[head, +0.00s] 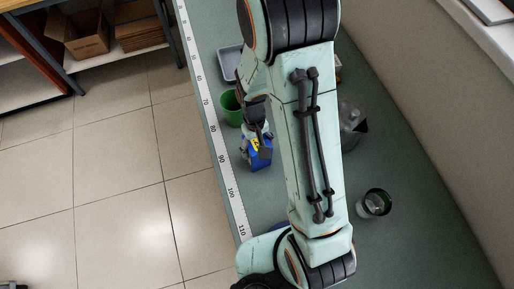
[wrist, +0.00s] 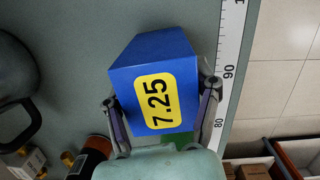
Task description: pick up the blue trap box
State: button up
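The blue trap box (wrist: 153,51), with a yellow label reading 7.25, fills the middle of the wrist view. In the head view the blue box (head: 262,163) is over the left part of the bench, partly covered by my gripper (head: 256,146). My gripper's fingers (wrist: 160,112) stand on the box's left and right sides in the wrist view, very close to it. I cannot tell whether both fingers press on it. Whether the box rests on the bench is also unclear.
A green bin (head: 231,108) stands just behind the box, with a grey tray (head: 229,62) beyond. A measuring strip (head: 222,160) runs along the bench's left edge. A clear jar with a dark rim (head: 374,203) stands at right. The wrist view shows a dark-orange cylinder (wrist: 92,152) at lower left.

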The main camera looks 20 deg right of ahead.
jog(key=shift+c, duration=1.1)
